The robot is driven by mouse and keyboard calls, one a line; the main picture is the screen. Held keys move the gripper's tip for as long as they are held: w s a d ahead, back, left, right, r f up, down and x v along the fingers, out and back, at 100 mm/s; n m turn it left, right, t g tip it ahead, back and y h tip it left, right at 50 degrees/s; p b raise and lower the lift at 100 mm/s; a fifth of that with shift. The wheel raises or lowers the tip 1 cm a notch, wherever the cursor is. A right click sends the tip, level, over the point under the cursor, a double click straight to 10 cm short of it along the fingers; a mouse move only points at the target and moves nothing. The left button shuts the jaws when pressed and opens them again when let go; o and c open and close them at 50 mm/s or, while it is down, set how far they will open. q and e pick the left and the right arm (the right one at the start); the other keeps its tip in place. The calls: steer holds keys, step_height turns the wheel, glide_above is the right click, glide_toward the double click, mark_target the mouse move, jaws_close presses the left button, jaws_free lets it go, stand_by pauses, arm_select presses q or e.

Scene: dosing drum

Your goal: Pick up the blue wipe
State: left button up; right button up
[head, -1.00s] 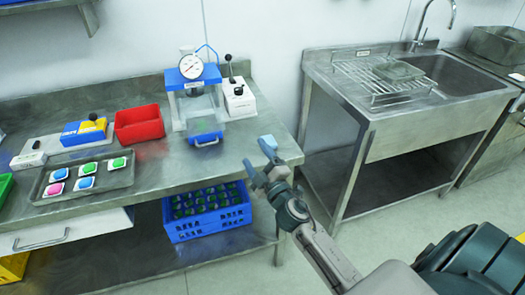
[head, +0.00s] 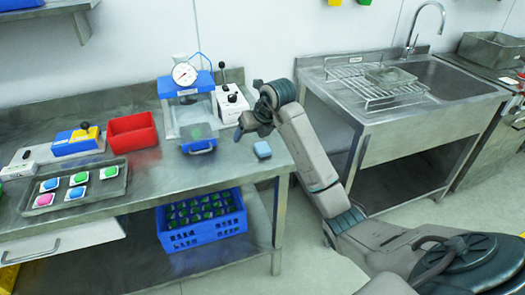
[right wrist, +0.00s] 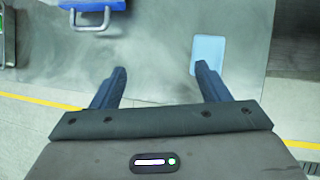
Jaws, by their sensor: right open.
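The blue wipe (head: 262,150) is a small light-blue block lying flat on the right end of the steel bench (head: 235,178), near its edge. It also shows in the right wrist view (right wrist: 208,52), ahead of the right-hand finger's tip, which overlaps its lower edge in the picture. My right gripper (head: 245,130) is open and empty over the bench, up and to the left of the wipe in the head view. Its two spread fingers show in the right wrist view (right wrist: 160,72), with bare steel between them. My left gripper is not in view.
A red bin (head: 134,130) and a tray of coloured pieces (head: 73,188) are to the left. A sink unit (head: 400,120) stands right, across a gap.

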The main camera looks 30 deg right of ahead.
steer(key=m+g+h, duration=0.1)
steer(key=h, duration=0.1)
glide_toward(263, 147)
step_height(263, 147, up, 2)
steer(key=a, duration=0.1)
steer(key=shift+m+g, duration=0.3)
steer(key=shift+g, duration=0.1)
steer(key=x, duration=0.4)
steer(key=shift+d+f+b, duration=0.1)
steer(key=shift+d+b, duration=0.2)
steer(key=shift+b, duration=0.05)
steer(key=shift+w+f, duration=0.25)
steer(key=shift+f, duration=0.5)
steer(key=p+x, duration=0.1)
steer(key=x, duration=0.2)
steer(key=shift+w+d+f+p, duration=0.1)
steer(key=shift+w+f+p, duration=0.05)
steer(key=shift+f+p, duration=0.15)
steer(key=shift+w+d+f, duration=0.1)
steer(key=shift+w+f, duration=0.1)
steer(key=shift+f, duration=0.3)
steer(key=c, duration=1.1)
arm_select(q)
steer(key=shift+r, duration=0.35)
arm_select(e)
steer(key=shift+o, duration=0.2)
